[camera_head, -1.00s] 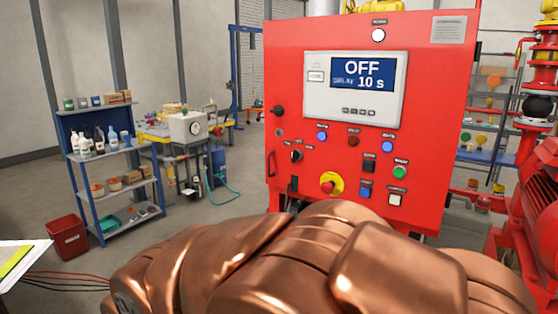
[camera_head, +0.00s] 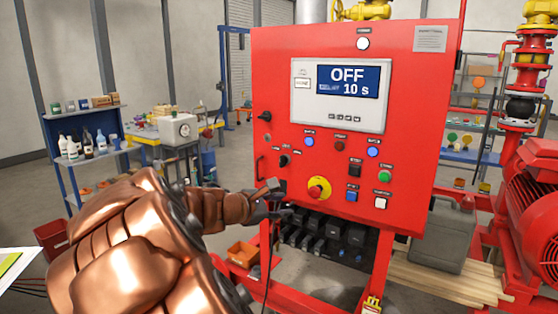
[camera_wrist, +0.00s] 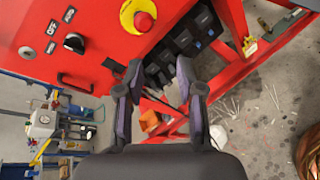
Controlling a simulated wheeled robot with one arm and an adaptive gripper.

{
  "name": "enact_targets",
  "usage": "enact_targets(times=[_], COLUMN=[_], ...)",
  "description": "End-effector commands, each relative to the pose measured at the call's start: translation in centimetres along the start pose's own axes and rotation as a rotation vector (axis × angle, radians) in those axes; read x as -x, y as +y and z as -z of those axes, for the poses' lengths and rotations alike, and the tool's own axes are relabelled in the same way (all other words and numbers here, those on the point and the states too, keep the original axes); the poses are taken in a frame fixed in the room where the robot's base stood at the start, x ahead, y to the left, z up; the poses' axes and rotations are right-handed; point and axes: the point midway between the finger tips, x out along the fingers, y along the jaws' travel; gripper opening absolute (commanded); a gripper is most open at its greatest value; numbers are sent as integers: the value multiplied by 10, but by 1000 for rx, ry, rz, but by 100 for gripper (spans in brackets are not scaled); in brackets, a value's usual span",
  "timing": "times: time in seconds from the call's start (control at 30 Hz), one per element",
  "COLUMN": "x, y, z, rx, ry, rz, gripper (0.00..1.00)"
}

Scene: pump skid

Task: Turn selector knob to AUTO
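The selector knob (camera_head: 284,160) is a small black knob on the lower left of the red panel (camera_head: 420,140). It also shows in the wrist view (camera_wrist: 74,42), turned on its side, with OFF and AUTO labels close by. Its exact pointer direction is too small to tell. The panel screen (camera_head: 348,80) reads OFF and 10 s. My gripper (camera_head: 272,208) is below and slightly left of the knob, near the panel's lower edge. In the wrist view the two fingers (camera_wrist: 160,78) are apart with nothing between them; the knob lies beyond them to the upper left.
A red emergency button on a yellow ring (camera_head: 318,188) is right of the knob. A black door handle (camera_wrist: 75,83) is near the panel edge. Black terminal boxes (camera_head: 320,235) sit under the panel. A grey jerrycan (camera_head: 443,235) stands to the right.

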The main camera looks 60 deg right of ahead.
Motion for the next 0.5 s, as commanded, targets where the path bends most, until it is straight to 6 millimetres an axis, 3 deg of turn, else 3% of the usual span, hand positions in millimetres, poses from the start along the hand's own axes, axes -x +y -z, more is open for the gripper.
enact_targets(times=[0.03, 0.1, 0.2, 0.33, 0.5], x=[-12, -24, -38, -47, -55], y=[25, 56, 90, 119, 133], z=[-4, -4, 5, 17, 28], rx=[99, 240, 424, 593, 695], ry=[-50, -107, -167, -220, -243], rz=[-54, -126, -207, -275, -310], gripper=[37, 37, 37, 37, 37])
